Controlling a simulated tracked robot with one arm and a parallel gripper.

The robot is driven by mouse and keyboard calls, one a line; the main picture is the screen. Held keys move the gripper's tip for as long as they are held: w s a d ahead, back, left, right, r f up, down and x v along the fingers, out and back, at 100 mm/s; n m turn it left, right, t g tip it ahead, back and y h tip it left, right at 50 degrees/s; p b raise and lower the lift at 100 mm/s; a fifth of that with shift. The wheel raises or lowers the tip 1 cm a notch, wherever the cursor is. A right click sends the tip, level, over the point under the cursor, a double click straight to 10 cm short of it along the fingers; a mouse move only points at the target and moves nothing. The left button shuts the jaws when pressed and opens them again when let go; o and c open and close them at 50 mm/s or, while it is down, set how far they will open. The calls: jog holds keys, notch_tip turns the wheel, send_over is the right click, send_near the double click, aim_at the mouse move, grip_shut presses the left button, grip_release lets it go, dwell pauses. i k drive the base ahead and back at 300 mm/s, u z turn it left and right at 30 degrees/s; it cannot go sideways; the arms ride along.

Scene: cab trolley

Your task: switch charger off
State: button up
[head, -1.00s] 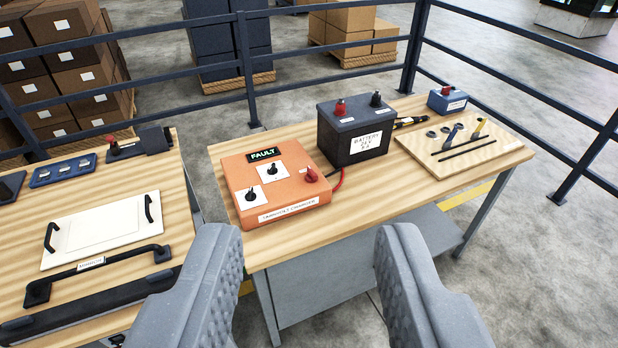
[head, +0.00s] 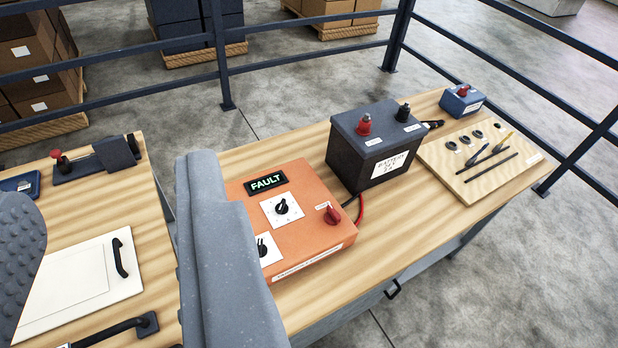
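The orange charger (head: 316,240) sits on the right wooden table (head: 410,238). Its lit display (head: 265,183) reads FAULT. A red rotary knob (head: 333,214) is at its right side. Two black knobs on white plates, one in the middle (head: 282,207) and one lower left (head: 263,246), are on its top; my gripper's right finger partly covers the lower left one. My gripper (head: 108,185) is open and empty, its fingers wide apart. In the picture it lies left of the knobs, with the right finger in front of the charger's left edge.
A dark battery (head: 372,150) stands right behind the charger, joined by red and black cables. A tool board (head: 480,165) and small blue box (head: 462,100) lie farther right. The left table (head: 100,225) holds a white panel (head: 75,285). Rails (head: 300,60) run behind.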

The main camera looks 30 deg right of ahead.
aim_at(332, 218)
jog(key=z, duration=0.25)
jog(key=i, duration=0.95)
jog(key=z, duration=0.55)
